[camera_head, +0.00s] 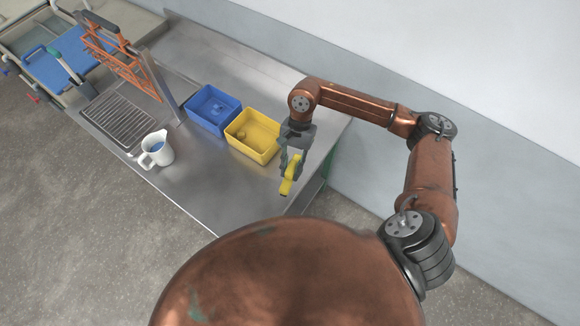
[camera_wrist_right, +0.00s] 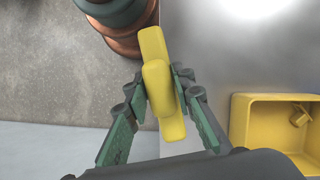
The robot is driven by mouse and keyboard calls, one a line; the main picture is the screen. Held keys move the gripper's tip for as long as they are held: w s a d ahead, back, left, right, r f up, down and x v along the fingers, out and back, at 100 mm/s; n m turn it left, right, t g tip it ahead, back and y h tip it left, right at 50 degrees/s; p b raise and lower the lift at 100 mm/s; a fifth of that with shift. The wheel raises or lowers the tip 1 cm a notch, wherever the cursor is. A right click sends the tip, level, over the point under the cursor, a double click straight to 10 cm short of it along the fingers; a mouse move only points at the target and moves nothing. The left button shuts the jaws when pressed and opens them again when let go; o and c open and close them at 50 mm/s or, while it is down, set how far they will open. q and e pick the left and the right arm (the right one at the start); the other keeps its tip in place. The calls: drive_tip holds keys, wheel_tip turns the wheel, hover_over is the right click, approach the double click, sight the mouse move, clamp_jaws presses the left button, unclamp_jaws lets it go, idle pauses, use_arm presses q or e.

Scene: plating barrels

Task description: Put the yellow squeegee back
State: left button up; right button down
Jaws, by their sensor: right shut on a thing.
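The yellow squeegee (camera_head: 290,176) is held in my right gripper (camera_head: 291,165), above the front right part of the metal bench. In the right wrist view the squeegee (camera_wrist_right: 162,85) lies between the two green fingers of the right gripper (camera_wrist_right: 165,85), which are shut on it. The lower end of the squeegee points down toward the bench; I cannot tell how high it is above the surface. My left gripper is not in view.
A yellow bin (camera_head: 252,151) stands left of the gripper, with a small yellow item inside, and a blue bin (camera_head: 213,124) beside it. A white jug (camera_head: 157,150), a drain grate (camera_head: 119,122) and an orange rack (camera_head: 110,55) are further left. The front middle of the bench (camera_head: 215,185) is clear.

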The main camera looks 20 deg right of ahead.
sight(285, 179)
drive_tip(key=m, duration=0.1)
drive_tip(key=f+m+t, duration=0.1)
drive_tip(key=m, duration=0.1)
drive_tip(key=a+m, duration=0.1)
drive_tip(key=shift+s+f+m+t+y, duration=0.15)
drive_tip(key=shift+s+m+t+y, duration=0.15)
drive_tip(key=shift+s+y, duration=0.1)
drive_tip(key=m, duration=0.2)
drive_tip(key=a+m+t, duration=0.1)
drive_tip(key=m, duration=0.1)
drive_tip(key=m+t, duration=0.1)
drive_tip(key=shift+s+a+f+m, duration=0.15)
drive_tip(key=shift+a+f+m, duration=0.1)
drive_tip(key=shift+m, duration=0.15)
drive_tip(key=w+d+f+m+t, duration=0.1)
drive_tip(key=w+d+f+m, duration=0.1)
drive_tip(key=w+f+m, duration=0.1)
drive_tip(key=w+d+f+m+t+h+p, duration=0.1)
drive_tip(key=w+d+f+m, duration=0.1)
drive_tip(key=w+m, duration=0.2)
drive_tip(key=w+d+f+m+t+p, duration=0.1)
drive_tip(key=w+d+f+m, duration=0.2)
drive_tip(key=shift+w+f+t+h, duration=0.3)
drive_tip(key=shift+w+h, duration=0.05)
drive_tip(key=shift+h, duration=0.05)
drive_tip(key=shift+d+f+p, duration=0.1)
drive_tip(key=shift+f+p, duration=0.55)
drive_tip(key=shift+f, duration=0.95)
